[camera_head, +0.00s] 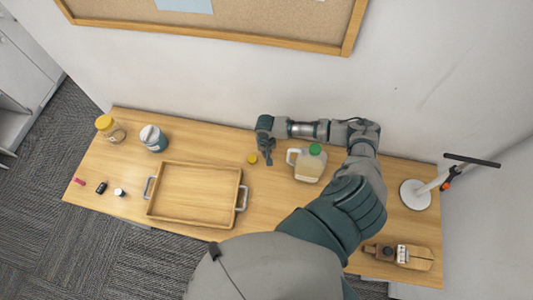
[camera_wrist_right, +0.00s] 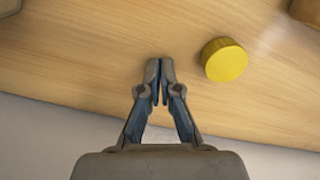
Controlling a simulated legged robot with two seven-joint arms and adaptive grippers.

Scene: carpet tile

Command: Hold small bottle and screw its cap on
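A loose yellow cap (camera_head: 252,158) lies on the table between the tray and my right gripper (camera_head: 268,160). In the right wrist view the yellow cap (camera_wrist_right: 224,60) is just right of the fingertips, apart from them. The right gripper's fingers (camera_wrist_right: 160,68) are together, with nothing visible between them. I cannot tell for sure which item is the small bottle; a small white container with a dark top (camera_head: 119,192) and a small black item (camera_head: 101,187) are at the table's left. My left gripper is not in view.
A wooden tray (camera_head: 190,217) with metal handles is left of centre. A jug with a green cap (camera_head: 315,150) stands right of my gripper. A yellow-lidded jar (camera_head: 104,124) and a blue-and-white tub (camera_head: 152,138) are back left. A stand (camera_head: 414,194) and wooden tool (camera_head: 421,258) are right.

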